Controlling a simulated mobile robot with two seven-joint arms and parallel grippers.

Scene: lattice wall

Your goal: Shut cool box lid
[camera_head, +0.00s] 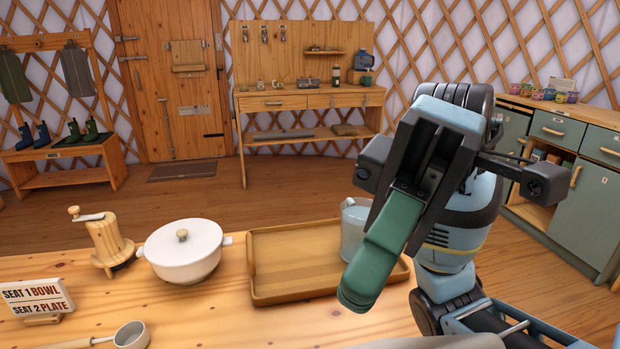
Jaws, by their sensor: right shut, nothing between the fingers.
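My right gripper (362,292) is large in the foreground, right of centre. Its green fingers are shut together with nothing between them, and they point down over the right end of the wooden tray (290,233). I cannot make out a cool box or its lid anywhere in view. A grey shape at the bottom edge, below the gripper, is cut off and I cannot tell what it is. My left gripper is not in view.
On the wooden table (215,322) stand a white lidded pot (184,262), a grinder (106,243), a seat sign (38,298) and a metal scoop (131,336). Green cabinets (585,215) stand at right; the floor between is clear.

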